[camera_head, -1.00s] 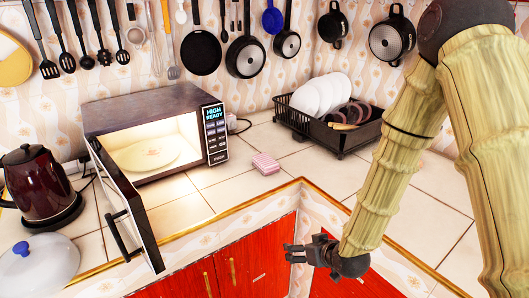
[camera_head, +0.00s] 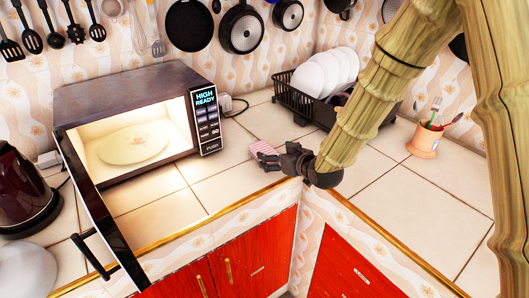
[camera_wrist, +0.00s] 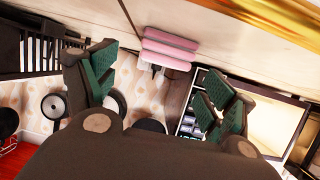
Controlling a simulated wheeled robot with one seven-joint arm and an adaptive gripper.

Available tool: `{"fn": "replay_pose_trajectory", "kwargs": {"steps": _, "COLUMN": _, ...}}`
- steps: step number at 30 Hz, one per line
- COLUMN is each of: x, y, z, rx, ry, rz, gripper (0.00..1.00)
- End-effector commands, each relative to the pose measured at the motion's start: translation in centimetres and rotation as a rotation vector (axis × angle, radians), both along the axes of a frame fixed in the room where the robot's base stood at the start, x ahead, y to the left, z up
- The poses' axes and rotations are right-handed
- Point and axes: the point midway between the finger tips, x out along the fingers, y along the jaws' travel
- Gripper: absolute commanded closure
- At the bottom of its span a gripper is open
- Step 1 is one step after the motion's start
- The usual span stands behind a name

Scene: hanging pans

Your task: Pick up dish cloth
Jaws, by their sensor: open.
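The dish cloth (camera_head: 263,148) is a small folded pink checked cloth lying on the tiled counter right of the microwave. My gripper (camera_head: 267,161) is just in front of it in the head view and hides its lower part. In the wrist view, which is upside down, the cloth (camera_wrist: 168,48) shows as stacked pink layers beyond the fingertips, across the gap between them. My gripper (camera_wrist: 155,88) is open there, with green pads apart and nothing between them. I cannot tell whether a fingertip touches the cloth.
The microwave (camera_head: 140,84) stands left with its door (camera_head: 92,205) swung open over the counter. A black dish rack (camera_head: 300,112) with white plates is behind the gripper. A utensil cup (camera_head: 423,142) stands right. The counter's gold front edge (camera_head: 215,228) runs below.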

Motion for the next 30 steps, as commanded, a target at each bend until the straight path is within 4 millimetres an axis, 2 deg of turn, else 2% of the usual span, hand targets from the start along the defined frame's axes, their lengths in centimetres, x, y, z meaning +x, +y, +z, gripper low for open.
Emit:
{"fn": "replay_pose_trajectory", "kwargs": {"steps": 5, "x": 0.8, "y": 0.5, "z": -0.3, "rx": 0.000, "ry": 0.000, "rz": -0.001, "gripper": 0.16}}
{"fn": "replay_pose_trajectory", "kwargs": {"steps": 15, "x": 3.7, "y": 2.5, "z": -1.8, "rx": 0.001, "ry": 0.001, "rz": -0.005, "gripper": 0.16}}
{"fn": "replay_pose_trajectory", "kwargs": {"steps": 25, "x": 4.1, "y": 2.7, "z": -2.0, "rx": 0.001, "ry": 0.001, "rz": -0.004, "gripper": 0.16}}
{"fn": "replay_pose_trajectory", "kwargs": {"steps": 30, "x": 4.1, "y": 2.7, "z": -2.0, "rx": 0.001, "ry": 0.001, "rz": -0.005, "gripper": 0.47}}
